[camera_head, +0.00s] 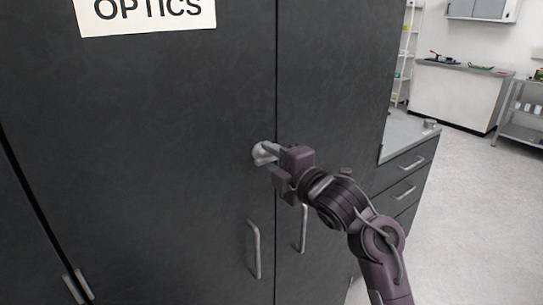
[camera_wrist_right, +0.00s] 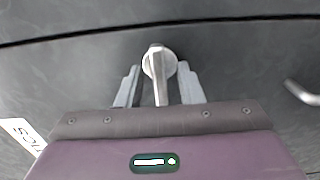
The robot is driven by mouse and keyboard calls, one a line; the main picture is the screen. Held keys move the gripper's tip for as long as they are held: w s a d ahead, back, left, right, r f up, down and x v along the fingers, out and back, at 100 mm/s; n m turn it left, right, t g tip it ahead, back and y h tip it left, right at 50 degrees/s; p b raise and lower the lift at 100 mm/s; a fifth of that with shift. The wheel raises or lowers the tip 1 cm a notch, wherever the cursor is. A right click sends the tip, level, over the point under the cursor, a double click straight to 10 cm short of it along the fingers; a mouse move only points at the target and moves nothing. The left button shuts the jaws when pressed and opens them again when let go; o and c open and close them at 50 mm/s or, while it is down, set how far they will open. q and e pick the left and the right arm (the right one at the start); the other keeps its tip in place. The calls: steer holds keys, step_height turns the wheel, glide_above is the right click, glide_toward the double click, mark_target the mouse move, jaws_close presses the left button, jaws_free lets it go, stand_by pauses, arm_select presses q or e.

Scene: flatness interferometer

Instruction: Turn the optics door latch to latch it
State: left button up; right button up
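The optics door (camera_head: 150,130) is a dark grey cabinet door under a white OPTICS sign (camera_head: 150,14). Its latch (camera_head: 259,154) is a pale round knob near the door's right edge; it also shows in the right wrist view (camera_wrist_right: 158,62), with a narrow lever running from the round base towards my gripper. My right gripper (camera_head: 270,152) is at the latch and partly covers it in the head view. In the right wrist view its two fingers (camera_wrist_right: 158,68) stand open on either side of the lever, with a gap on each side. My left gripper is out of view.
Vertical bar handles (camera_head: 254,249) sit below the latch on both neighbouring doors. A drawer unit with a worktop (camera_head: 405,130) stands to the right. Open pale floor (camera_head: 480,220) lies further right, with a counter and shelves behind.

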steer(key=shift+w+a, duration=0.1)
steer(key=shift+a, duration=0.05)
jaws_close()
